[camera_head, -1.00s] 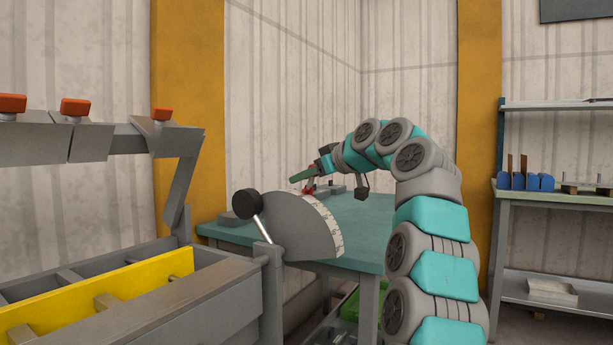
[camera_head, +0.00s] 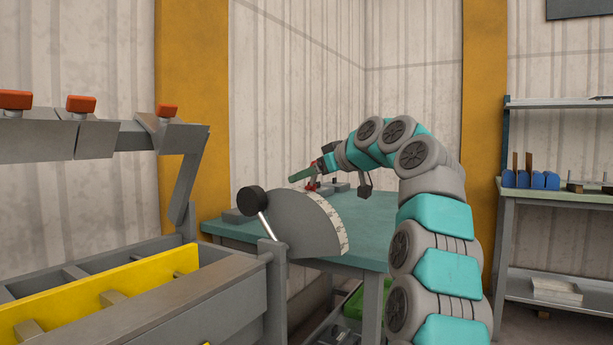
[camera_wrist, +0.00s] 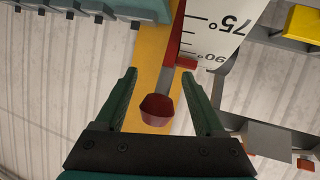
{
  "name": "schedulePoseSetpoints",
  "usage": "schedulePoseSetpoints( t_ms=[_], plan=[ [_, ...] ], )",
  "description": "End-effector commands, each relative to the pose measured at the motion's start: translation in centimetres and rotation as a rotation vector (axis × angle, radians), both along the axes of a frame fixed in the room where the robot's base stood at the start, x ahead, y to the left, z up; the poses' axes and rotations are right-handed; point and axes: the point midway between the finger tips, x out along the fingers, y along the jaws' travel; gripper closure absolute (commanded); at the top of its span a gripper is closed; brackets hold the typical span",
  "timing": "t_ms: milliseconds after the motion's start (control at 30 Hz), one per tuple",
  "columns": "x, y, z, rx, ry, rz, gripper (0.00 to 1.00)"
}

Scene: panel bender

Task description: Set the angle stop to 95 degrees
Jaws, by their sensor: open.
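The angle stop is a grey quarter-disc dial (camera_head: 303,228) with a pale scale along its curved edge. In the wrist view the scale (camera_wrist: 208,35) shows upside-down marks 75° and 90. A red pointer (camera_wrist: 187,62) lies at the scale, close to the 90 mark. A dark red knob (camera_wrist: 157,108) sits between my green fingers, with gaps on both sides. My gripper (camera_wrist: 159,75) is open. In the head view my gripper (camera_head: 302,175) is above and behind the dial, with a small red part (camera_head: 312,185) just below it.
A lever with a black ball (camera_head: 251,200) stands at the dial's left side. The bender with a yellow bar (camera_head: 110,295) and orange knobs fills the left. A teal table (camera_head: 370,225) is behind the dial. A shelf bench (camera_head: 560,196) stands at the right.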

Motion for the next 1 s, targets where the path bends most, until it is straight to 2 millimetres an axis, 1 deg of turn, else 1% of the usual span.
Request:
schedulePoseSetpoints(
  t_ms=[167,500,600,1000],
  plan=[
    [-1.0,-0.8,0.4,0.0,-0.001,-0.001,0.29],
    [-4.9,-3.6,2.3,0.001,-0.002,0.001,0.29],
    [-5.6,-4.1,2.6,-0.001,0.0,0.003,0.29],
    [-5.7,-4.2,2.6,-0.001,0.001,0.003,0.29]
  ],
)
